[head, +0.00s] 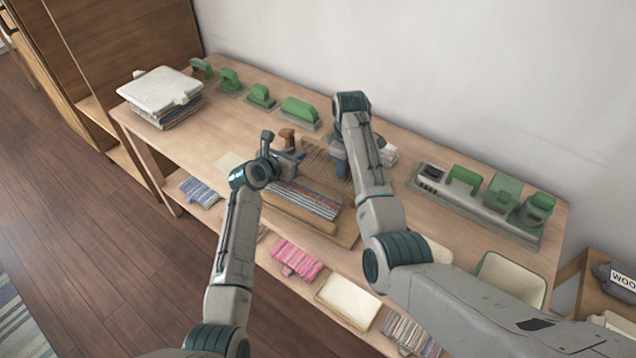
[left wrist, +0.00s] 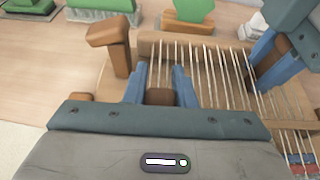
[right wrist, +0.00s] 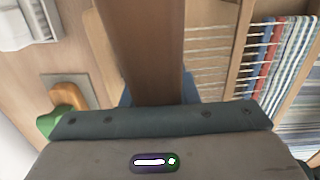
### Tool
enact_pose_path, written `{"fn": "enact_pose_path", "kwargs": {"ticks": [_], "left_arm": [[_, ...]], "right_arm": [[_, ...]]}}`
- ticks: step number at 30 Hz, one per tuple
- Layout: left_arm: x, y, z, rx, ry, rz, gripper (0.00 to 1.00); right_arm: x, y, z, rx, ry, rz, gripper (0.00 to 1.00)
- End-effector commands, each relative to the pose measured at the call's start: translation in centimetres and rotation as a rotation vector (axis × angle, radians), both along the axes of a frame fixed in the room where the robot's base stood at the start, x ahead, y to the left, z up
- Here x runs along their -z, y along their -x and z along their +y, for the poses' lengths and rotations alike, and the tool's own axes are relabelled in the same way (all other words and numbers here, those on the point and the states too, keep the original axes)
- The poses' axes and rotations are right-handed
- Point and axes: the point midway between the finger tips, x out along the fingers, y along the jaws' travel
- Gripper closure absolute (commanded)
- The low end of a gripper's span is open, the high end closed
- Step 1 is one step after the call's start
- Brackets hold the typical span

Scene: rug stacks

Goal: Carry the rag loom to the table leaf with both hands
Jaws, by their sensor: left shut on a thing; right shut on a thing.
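The rag loom (head: 322,208) is a wooden frame with pale warp threads and a striped red, white and blue woven part. It is over the middle of the wooden table (head: 240,133); I cannot tell whether it touches the top. My left gripper (head: 287,160) is shut on a wooden part of the loom, which shows between its blue fingers in the left wrist view (left wrist: 160,97). My right gripper (head: 340,160) is shut on a brown bar of the loom (right wrist: 150,50) on the other side. I cannot tell which part of the table is the leaf.
Green-handled tools (head: 299,112) stand along the back edge. A grey tray with green blocks (head: 478,205) is at the right. A pale pad on stacked cloths (head: 160,88) is at the left end. Pink cloth (head: 296,259) and a cream tray (head: 348,300) lie on the lower shelf.

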Motion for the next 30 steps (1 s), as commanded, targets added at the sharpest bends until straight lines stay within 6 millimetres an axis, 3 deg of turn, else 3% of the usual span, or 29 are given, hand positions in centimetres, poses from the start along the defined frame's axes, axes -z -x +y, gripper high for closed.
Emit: {"fn": "enact_pose_path", "kwargs": {"ticks": [29,30], "left_arm": [[0.09,0.03,0.04,0.0,-0.001,0.002,1.0],[-0.79,-0.22,0.03,-0.003,0.003,-0.012,1.0]], "right_arm": [[-0.12,-0.09,-0.07,0.001,0.001,-0.003,1.0],[-0.74,-0.34,-0.02,0.001,-0.001,-0.012,1.0]]}}
